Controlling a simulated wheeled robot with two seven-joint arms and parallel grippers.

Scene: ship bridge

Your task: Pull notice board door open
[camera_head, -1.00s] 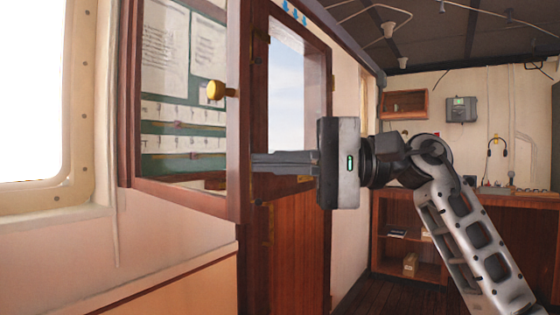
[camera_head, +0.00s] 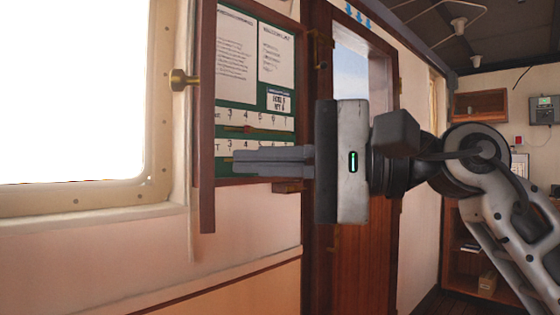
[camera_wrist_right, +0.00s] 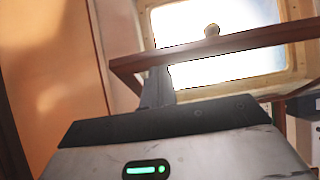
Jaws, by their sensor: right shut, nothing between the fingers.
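The notice board door (camera_head: 207,120) is a brown wooden frame seen almost edge-on in the head view, swung out from the board. Its brass knob (camera_head: 181,80) points left, towards the window. The green notice board (camera_head: 240,120) with white papers is uncovered to the right of the door. My right gripper (camera_head: 236,162) is shut and empty, its fingers pointing left in front of the board, on the inner side of the door. In the wrist view the door frame (camera_wrist_right: 230,46) crosses just beyond the fingers (camera_wrist_right: 159,82), with the knob (camera_wrist_right: 211,30) behind it. I cannot tell whether they touch. My left gripper is not visible.
A bright window (camera_head: 75,95) is at the left, beyond the knob. A wooden door (camera_head: 350,265) with a glass pane stands behind my right gripper. Shelves (camera_head: 480,105) are on the far right wall.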

